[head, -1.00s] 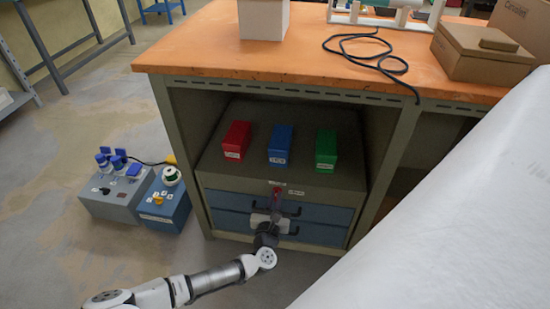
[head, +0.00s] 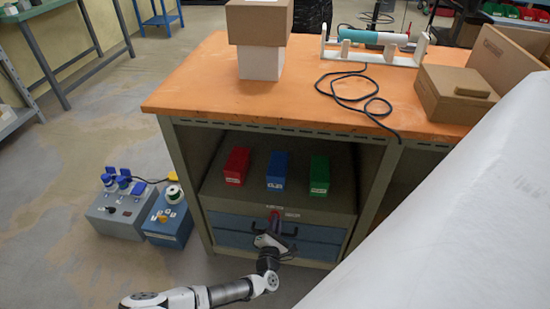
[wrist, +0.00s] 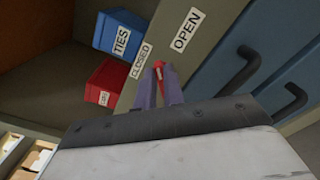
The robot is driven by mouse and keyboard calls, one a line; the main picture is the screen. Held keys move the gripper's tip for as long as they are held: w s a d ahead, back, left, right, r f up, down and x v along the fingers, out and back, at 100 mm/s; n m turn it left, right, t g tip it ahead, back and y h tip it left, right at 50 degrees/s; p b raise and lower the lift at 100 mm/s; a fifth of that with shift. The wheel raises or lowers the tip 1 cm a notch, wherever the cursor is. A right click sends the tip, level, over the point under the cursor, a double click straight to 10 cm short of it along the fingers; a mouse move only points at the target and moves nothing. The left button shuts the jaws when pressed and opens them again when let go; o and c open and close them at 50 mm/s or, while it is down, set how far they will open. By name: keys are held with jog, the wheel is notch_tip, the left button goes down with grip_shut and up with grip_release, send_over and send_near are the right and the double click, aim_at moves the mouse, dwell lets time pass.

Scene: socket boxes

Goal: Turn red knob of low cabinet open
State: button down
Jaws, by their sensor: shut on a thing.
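The low cabinet (head: 335,206) sits under the orange workbench and has blue drawers. Its red knob (wrist: 159,69) is on the upper front strip, mostly hidden between my fingers in the wrist view. My gripper (wrist: 161,78) is shut on the knob, with purple-grey fingers on either side of it. The gripper also shows in the head view (head: 273,222), its pale body tilted in front of the drawers. In the wrist view a CLOSED label (wrist: 141,61) and an OPEN label (wrist: 187,28) flank the knob.
Red (head: 237,166), blue (head: 277,170) and green (head: 319,174) boxes stand on the cabinet top. Dark drawer handles (wrist: 287,103) stick out close to my gripper. Blue and grey control boxes (head: 168,220) stand on the floor at left. A white sheet-like surface (head: 460,210) fills the lower right.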

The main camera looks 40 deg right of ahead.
jog(key=shift+s+d+f+m+p, duration=0.1)
jog(key=shift+f+m+p, duration=0.1)
jog(key=shift+m+p, duration=1.8)
jog(key=shift+s+f+m+p, duration=0.1)
jog(key=shift+f+m+p, duration=0.1)
jog(key=shift+m+p, duration=1.75)
jog(key=shift+m, duration=0.25)
jog(key=c, duration=1.5)
grip_release()
jog(key=shift+w, duration=0.1)
jog(key=p+v, duration=0.4)
jog(key=v, duration=0.9)
jog(key=shift+s+a, duration=0.25)
jog(key=shift+a, duration=0.1)
